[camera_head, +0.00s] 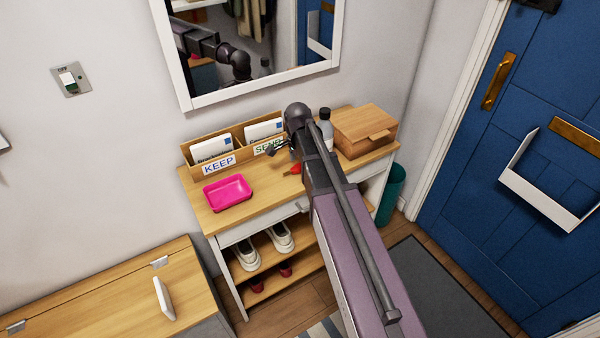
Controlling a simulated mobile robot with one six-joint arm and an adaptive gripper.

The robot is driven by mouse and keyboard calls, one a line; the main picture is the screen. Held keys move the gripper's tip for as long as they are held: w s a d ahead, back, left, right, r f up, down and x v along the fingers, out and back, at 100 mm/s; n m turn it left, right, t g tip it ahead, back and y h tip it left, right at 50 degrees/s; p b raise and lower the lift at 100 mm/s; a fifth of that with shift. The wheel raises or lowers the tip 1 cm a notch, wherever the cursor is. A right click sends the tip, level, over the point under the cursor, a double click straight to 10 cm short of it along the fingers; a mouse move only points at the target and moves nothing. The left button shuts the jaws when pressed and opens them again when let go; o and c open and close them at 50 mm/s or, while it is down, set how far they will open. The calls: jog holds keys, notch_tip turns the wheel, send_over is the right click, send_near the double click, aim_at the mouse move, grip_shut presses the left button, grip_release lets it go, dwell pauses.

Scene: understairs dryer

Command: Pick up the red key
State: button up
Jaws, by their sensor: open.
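A small red object (293,168), which looks like the red key, lies on the wooden top of the shoe cabinet (262,194). It is just left of my arm, which may hide part of it. My gripper (272,150) is open, in front of the "SEND" label and up and left of the red object in the picture. The fingers are small and dark here, and I see nothing between them. I cannot tell its height above the top.
A pink tray (228,193) sits left on the top. Behind are a letter holder (189,158), a bottle (326,127) and a wooden box (365,130). A mirror (250,92) hangs above. Shoes (246,255) fill shelves below. Bare top lies between tray and red object.

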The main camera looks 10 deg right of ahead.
jog(key=shift+f, duration=0.4)
dwell(0.3)
jog(key=c, duration=1.1)
